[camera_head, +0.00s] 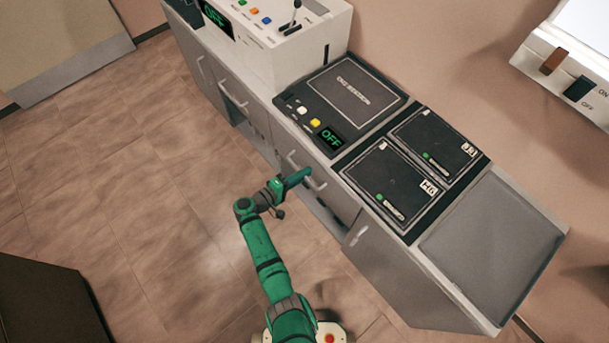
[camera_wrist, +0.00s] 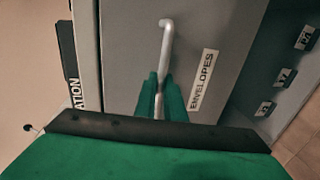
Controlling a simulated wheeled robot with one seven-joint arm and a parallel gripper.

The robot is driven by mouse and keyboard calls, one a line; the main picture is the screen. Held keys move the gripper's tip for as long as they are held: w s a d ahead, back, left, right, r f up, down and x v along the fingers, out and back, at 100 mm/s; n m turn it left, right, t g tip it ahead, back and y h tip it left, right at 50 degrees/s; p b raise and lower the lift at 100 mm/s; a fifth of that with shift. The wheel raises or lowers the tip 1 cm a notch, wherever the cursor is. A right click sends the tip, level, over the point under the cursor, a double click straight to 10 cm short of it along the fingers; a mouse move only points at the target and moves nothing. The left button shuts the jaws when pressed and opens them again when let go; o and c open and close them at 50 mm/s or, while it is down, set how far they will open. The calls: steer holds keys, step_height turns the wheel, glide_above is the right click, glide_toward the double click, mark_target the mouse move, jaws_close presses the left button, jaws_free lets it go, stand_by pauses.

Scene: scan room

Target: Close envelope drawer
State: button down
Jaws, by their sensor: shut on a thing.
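The envelope drawer has a grey front (camera_wrist: 130,62) with a white label (camera_wrist: 204,78) reading ENVELOPES in the wrist view. Its pale bar handle (camera_wrist: 166,40) runs down between my gripper's green fingers (camera_wrist: 160,97). My gripper is shut on this handle, and the fingers hide part of it. In the head view my gripper (camera_head: 298,178) reaches the handle (camera_head: 315,182) at the cabinet front, below the dark counter panel. I cannot tell clearly how far the drawer front stands out from the cabinet.
An open space with several small labelled tags (camera_wrist: 285,76) lies beside the drawer front in the wrist view. A dark station panel (camera_head: 352,92), two black square panels (camera_head: 388,178) and a grey tray (camera_head: 492,245) top the counter. The floor (camera_head: 130,190) at left is clear.

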steer(key=shift+w+d, duration=0.15)
steer(key=shift+d, duration=0.1)
steer(key=c, duration=2.1)
jaws_free()
steer(key=shift+r, duration=0.1)
steer(key=v, duration=1.1)
steer(key=shift+a, duration=0.1)
